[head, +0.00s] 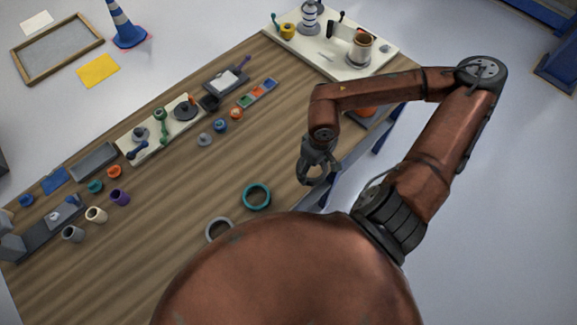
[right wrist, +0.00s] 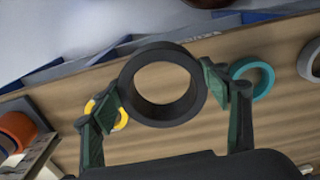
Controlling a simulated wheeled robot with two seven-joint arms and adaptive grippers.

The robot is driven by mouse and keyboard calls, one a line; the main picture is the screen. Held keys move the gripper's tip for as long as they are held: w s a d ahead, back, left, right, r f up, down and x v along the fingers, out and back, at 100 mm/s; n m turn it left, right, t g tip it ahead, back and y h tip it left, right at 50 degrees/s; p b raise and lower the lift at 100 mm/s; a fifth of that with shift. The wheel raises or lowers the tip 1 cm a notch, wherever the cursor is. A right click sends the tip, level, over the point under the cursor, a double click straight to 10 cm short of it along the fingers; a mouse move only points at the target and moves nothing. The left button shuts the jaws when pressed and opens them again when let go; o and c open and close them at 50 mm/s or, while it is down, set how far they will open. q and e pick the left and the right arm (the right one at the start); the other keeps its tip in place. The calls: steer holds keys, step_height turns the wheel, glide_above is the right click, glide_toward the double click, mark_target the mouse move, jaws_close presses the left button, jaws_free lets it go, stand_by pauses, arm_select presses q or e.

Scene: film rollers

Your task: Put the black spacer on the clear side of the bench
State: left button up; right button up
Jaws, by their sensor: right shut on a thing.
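The black spacer (right wrist: 163,84) is a thick dark ring. In the right wrist view it sits between the two fingers of my right gripper (right wrist: 165,88), with a finger pad against each side. In the head view my right gripper (head: 318,174) is near the right edge of the wooden bench (head: 185,195); the spacer is hard to tell from the dark fingers there. The spacer appears held above the bench, but its height is unclear. My left gripper is not in view.
A teal ring (head: 256,197) and a grey ring (head: 219,229) lie on the bench's near part. A yellow ring (right wrist: 121,114) shows behind a finger. Several small parts and trays line the left side. A white board (head: 345,68) with tools is at the far end. The bench middle is bare.

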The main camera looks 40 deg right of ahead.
steer(key=w+f, duration=0.2)
steer(key=w, duration=0.2)
glide_above(293, 170)
step_height(293, 170, down, 5)
steer(key=shift+s+f, duration=0.15)
steer(key=shift+w+f, duration=0.3)
steer(key=shift+f, duration=0.15)
steer(key=shift+f+p, duration=0.35)
steer(key=shift+f, duration=1.15)
steer(key=shift+f, duration=0.15)
steer(key=o, duration=1.3)
steer(key=shift+c, duration=0.2)
